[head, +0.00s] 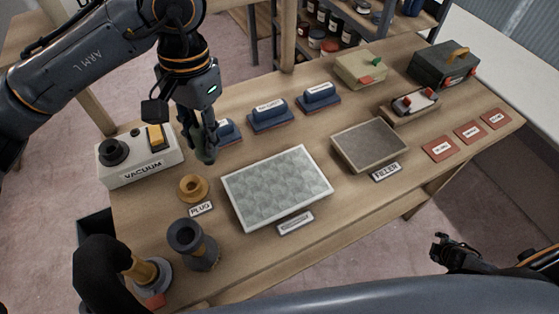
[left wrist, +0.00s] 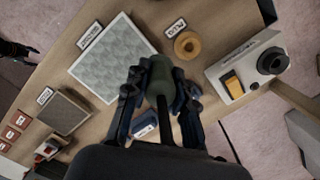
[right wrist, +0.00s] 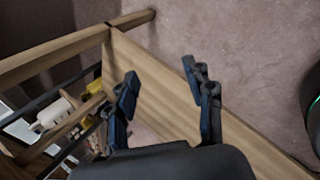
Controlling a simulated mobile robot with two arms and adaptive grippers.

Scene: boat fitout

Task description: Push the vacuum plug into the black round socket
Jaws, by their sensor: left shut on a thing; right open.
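The vacuum plug (head: 206,150), a dark green rounded piece, is held in my left gripper (head: 201,140) above the table, just right of the white vacuum box (head: 140,165). In the left wrist view the plug (left wrist: 160,78) sits between the closed fingers. The black round socket (head: 114,151) is on the left part of the box top and looks empty. It also shows in the left wrist view (left wrist: 272,61), right of the plug and apart from it. My right gripper (right wrist: 166,88) is open and empty, off the table's front edge.
A yellow switch (head: 156,136) sits beside the socket on the box. An orange ring (head: 193,188) stands by the PLUG label. A dark flanged hose end (head: 193,245) stands at the near left. A grey patterned panel (head: 277,187) and blue sanding blocks (head: 270,116) lie to the right.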

